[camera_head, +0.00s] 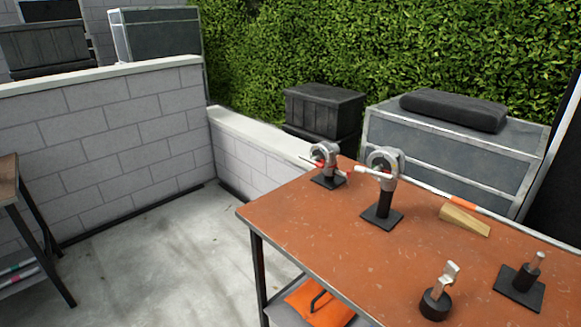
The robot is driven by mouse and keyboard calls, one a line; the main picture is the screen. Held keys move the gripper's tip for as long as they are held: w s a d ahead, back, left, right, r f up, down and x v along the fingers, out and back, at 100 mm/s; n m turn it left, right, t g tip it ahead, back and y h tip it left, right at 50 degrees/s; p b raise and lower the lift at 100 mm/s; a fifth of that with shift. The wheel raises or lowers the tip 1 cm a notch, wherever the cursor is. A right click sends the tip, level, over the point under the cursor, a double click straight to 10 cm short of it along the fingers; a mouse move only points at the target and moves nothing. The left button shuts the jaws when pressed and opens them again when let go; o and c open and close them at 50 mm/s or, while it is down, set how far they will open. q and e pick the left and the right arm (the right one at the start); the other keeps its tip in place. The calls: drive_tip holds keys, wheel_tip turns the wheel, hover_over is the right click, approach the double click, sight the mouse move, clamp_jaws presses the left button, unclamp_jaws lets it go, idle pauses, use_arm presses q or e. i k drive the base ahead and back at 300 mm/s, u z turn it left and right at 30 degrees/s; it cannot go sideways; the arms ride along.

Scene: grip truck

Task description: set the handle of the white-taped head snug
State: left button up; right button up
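Two grip heads stand upright on black posts with square bases at the back left of the orange tabletop. Which head bears the white tape is too small to tell for sure. Whether either handle is tight cannot be seen. Neither of my grippers is in view.
The orange table (310,225) also holds a wooden wedge (465,221), a metal piece in a round black base (436,301) and a pin on a black plate (521,284). A block wall (110,150) and cases (450,150) stand behind. Concrete floor (165,260) is clear at left.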

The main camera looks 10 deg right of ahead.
sight(376, 172)
drive_tip(key=u, duration=1.05)
drive_tip(key=i, duration=1.05)
drive_tip(key=z, duration=2)
